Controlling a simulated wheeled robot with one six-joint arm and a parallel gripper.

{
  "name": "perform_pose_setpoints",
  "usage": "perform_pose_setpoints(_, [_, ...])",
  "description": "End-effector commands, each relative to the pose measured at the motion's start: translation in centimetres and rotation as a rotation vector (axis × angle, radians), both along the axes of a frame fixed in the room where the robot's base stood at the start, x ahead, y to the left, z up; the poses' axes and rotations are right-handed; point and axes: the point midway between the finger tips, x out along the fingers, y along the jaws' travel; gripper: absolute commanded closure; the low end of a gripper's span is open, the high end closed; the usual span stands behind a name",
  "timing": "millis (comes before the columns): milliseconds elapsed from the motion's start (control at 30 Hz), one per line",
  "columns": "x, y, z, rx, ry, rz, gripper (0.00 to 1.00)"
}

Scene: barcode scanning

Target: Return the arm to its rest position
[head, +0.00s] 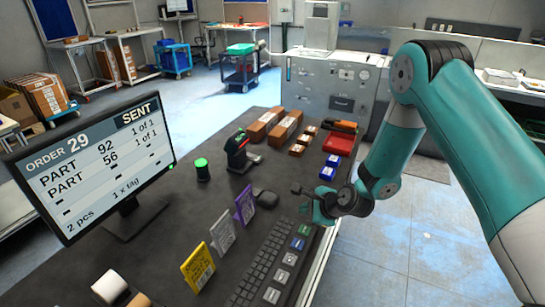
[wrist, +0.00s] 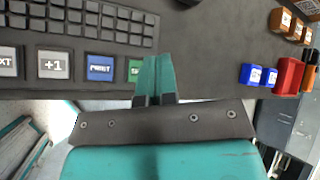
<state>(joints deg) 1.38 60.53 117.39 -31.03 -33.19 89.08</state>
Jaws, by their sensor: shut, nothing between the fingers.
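My gripper (head: 302,191) hangs over the right edge of the dark desk (head: 150,250), near the far end of the keyboard and the green key. In the wrist view, my gripper (wrist: 155,75) has its two teal fingers together, with nothing between them. My teal arm comes in from the right in the head view and bends down to the desk. The monitor (head: 95,165) reads order 29, SENT, with parts 92 and 56 each 1 of 1.
A keyboard (head: 262,262), colored cards (head: 222,235), a scanner (head: 238,152) and a green-topped button (head: 202,169) are on the desk. Blue bins (head: 329,167), a red bin (head: 339,143) and brown boxes (head: 265,125) stand farther back. Open floor lies right of the desk.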

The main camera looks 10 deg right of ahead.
Motion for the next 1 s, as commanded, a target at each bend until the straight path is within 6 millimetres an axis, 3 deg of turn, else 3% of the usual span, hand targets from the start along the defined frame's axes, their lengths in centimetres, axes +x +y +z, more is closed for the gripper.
perform_pose_setpoints(167, [-0.3, 1.2, 2.2, -0.054, -0.029, 0.117, 1.00])
perform_pose_setpoints(267, [-1.5, 2.9, 5.6, -0.146, -0.077, 0.314, 1.00])
perform_pose_setpoints(367, [-4.1, 4.8, 9.7, -0.265, -0.144, 0.575, 1.00])
perform_pose_setpoints(500, [-9.5, 6.5, 14.8, -0.424, -0.252, 0.951, 1.00])
perform_pose_setpoints(700, [-19.1, 6.8, 19.6, -0.621, -0.419, 1.481, 1.00])
perform_pose_setpoints(900, [-27.2, 5.3, 21.4, -0.741, -0.550, 1.886, 1.00])
perform_pose_setpoints(1000, [-29.3, 4.6, 21.7, -0.765, -0.586, 1.999, 1.00])
